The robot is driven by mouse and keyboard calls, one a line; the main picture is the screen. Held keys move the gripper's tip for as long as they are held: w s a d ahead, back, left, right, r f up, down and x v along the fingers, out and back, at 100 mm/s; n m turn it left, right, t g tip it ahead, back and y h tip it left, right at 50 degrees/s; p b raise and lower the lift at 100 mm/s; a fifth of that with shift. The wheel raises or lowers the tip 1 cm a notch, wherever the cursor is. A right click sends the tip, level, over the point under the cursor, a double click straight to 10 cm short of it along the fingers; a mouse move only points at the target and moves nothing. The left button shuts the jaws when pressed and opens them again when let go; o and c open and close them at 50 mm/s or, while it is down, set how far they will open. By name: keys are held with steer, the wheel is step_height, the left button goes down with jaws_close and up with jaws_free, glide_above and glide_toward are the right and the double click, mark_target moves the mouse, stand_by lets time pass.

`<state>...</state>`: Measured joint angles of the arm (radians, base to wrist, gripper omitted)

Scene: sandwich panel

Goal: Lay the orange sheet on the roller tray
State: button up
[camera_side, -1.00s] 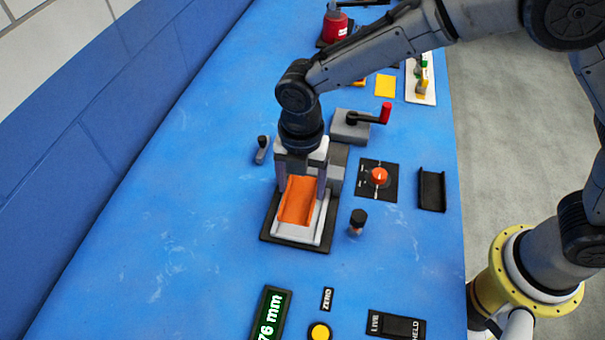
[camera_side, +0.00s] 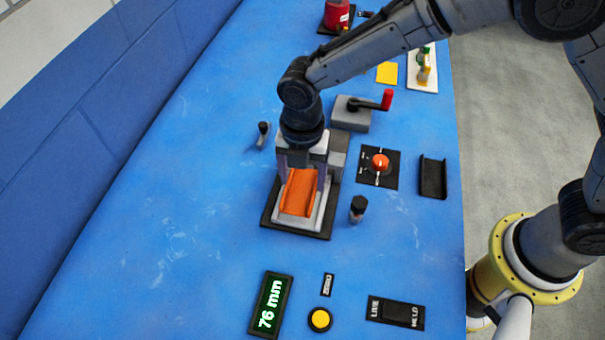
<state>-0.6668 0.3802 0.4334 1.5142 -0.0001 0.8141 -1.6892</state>
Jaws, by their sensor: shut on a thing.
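The orange sheet (camera_side: 298,193) is held between the fingers of my gripper (camera_side: 304,178), which is shut on it. The sheet looks bent up at its sides, like a shallow trough. It is directly over the pale tray on a black base (camera_side: 313,224), which I take for the roller tray. The tray's front and right edges show around the sheet. The rest of the tray is hidden by the sheet and gripper. I cannot tell whether the sheet touches the tray.
A grey crank block with a red handle (camera_side: 350,113) stands behind. A dial (camera_side: 380,163), a black channel (camera_side: 433,178) and a black-topped peg (camera_side: 358,208) are to the right. A small lever (camera_side: 263,133) is at left. A display (camera_side: 270,305) reads 76 mm. Blue table at left is clear.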

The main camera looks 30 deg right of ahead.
mark_target(304, 182)
steer(key=shift+f, duration=1.55)
stand_by(0.7)
steer(key=shift+w+d+f, duration=0.15)
steer(key=shift+w+d, duration=0.2)
stand_by(0.4)
steer(key=shift+w+f, duration=0.1)
steer(key=shift+f, duration=0.25)
stand_by(0.4)
steer(key=o, duration=1.3)
steer(key=shift+r, duration=4.3)
steer(key=shift+d, duration=0.1)
